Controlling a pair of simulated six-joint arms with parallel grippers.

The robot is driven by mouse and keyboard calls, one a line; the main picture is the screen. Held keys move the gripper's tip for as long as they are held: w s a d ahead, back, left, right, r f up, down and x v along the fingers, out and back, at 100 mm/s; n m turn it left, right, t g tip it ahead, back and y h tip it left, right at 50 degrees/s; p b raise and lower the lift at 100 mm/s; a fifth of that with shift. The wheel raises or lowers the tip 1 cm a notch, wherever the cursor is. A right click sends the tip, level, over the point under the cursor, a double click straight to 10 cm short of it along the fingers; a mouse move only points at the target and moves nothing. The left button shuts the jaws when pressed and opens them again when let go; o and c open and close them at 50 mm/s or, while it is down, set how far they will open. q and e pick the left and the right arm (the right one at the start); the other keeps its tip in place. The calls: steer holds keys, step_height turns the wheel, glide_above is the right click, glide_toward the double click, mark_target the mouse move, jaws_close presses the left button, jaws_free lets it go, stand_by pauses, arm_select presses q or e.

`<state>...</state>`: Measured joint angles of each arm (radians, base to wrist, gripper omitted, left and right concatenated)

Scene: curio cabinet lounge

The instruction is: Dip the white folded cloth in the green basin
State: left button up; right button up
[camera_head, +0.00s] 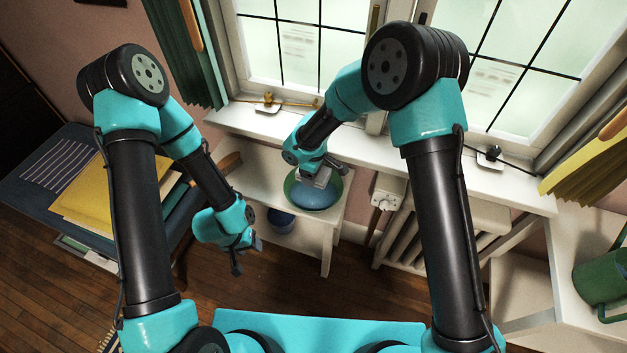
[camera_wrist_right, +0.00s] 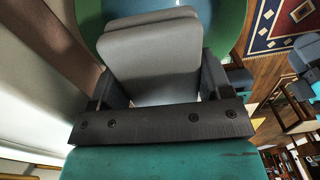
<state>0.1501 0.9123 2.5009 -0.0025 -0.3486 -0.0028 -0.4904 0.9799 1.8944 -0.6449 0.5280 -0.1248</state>
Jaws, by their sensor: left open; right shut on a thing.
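The green basin (camera_head: 329,203) stands on the white shelf unit below the window, with blue water (camera_head: 315,197) in it. My right gripper (camera_head: 318,172) is over the basin, shut on the white folded cloth (camera_head: 320,181). In the right wrist view the cloth (camera_wrist_right: 150,62) looks pale grey and flat between the two fingers, with the green basin (camera_wrist_right: 229,24) behind it. I cannot tell whether the cloth touches the water. My left gripper (camera_head: 246,262) is open and empty, lower and to the left of the basin, over the wooden floor.
A blue bowl (camera_head: 282,221) sits on the lower shelf. A white windowsill (camera_head: 375,163) runs behind the basin, and a radiator (camera_head: 425,243) is to its right. A green watering can (camera_head: 600,277) is far right.

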steer(key=shift+r, duration=1.85)
